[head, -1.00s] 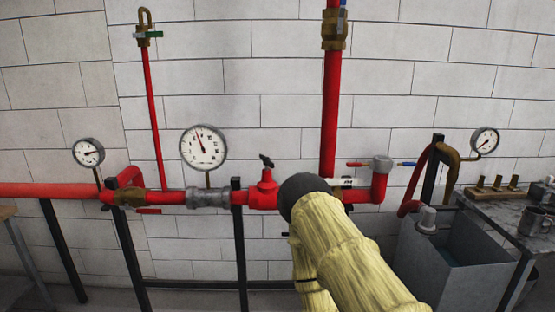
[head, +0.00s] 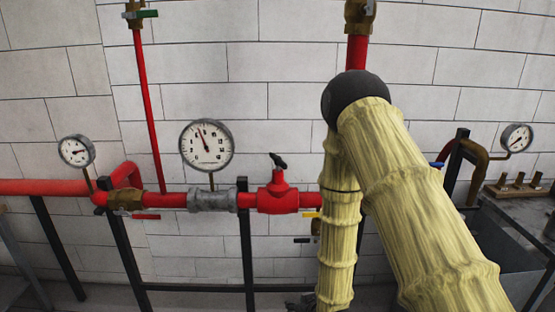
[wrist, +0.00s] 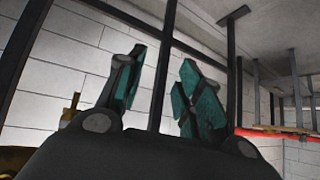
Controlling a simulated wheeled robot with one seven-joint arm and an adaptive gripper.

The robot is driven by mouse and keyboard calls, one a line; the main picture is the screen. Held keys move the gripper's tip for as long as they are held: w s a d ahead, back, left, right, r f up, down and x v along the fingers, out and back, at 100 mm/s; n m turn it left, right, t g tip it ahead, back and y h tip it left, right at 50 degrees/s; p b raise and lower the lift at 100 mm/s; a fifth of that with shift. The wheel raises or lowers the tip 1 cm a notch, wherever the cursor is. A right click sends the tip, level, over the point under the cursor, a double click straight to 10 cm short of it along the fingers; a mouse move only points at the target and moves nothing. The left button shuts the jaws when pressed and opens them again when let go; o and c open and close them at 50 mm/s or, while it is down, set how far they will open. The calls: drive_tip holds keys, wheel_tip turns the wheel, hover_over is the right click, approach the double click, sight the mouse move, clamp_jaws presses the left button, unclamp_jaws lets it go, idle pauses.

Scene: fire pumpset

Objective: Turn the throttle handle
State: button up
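The black throttle handle (head: 278,160) sits on top of the red valve body (head: 278,194), right of the large gauge in the head view. It stands tilted and nothing touches it. I cannot make it out in the wrist view. My gripper (wrist: 163,65) shows in the wrist view with its two teal-padded fingers apart. Nothing is held between them; a dark post passes behind the gap. In the head view my yellow-sleeved arm hangs right of the valve, and its lower end is mostly out of frame.
A red pipe (head: 48,187) runs along the white block wall (head: 260,60) on dark posts (head: 246,250). A large gauge (head: 207,146) stands left of the valve. A yellow lever (head: 311,214) is just right of it. A grey table (head: 525,207) stands at the right.

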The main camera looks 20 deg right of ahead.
drive_tip(key=w+d+r+t, duration=0.1)
drive_tip(key=w+r+t, duration=0.1)
drive_tip(key=w+r, duration=0.5)
drive_tip(key=w+d+r+t, duration=0.1)
drive_tip(key=w+r+t, duration=0.3)
drive_tip(key=r, duration=0.6)
drive_tip(key=n+t+y+p, duration=0.1)
drive_tip(key=t+y, duration=0.1)
drive_tip(key=t, duration=0.1)
approach(278, 158)
drive_tip(key=shift+s+f, duration=0.25)
drive_tip(key=shift+f, duration=0.15)
drive_tip(key=shift+w+a+r, duration=0.1)
drive_tip(key=shift+w+r, duration=0.05)
drive_tip(key=shift+w, duration=0.15)
drive_tip(key=w+p, duration=0.1)
drive_tip(key=w, duration=0.2)
drive_tip(key=w+a+p, duration=0.1)
drive_tip(key=w, duration=0.2)
drive_tip(key=w+p, duration=0.2)
drive_tip(key=w, duration=0.2)
drive_tip(key=shift+a, duration=0.2)
clamp_jaws()
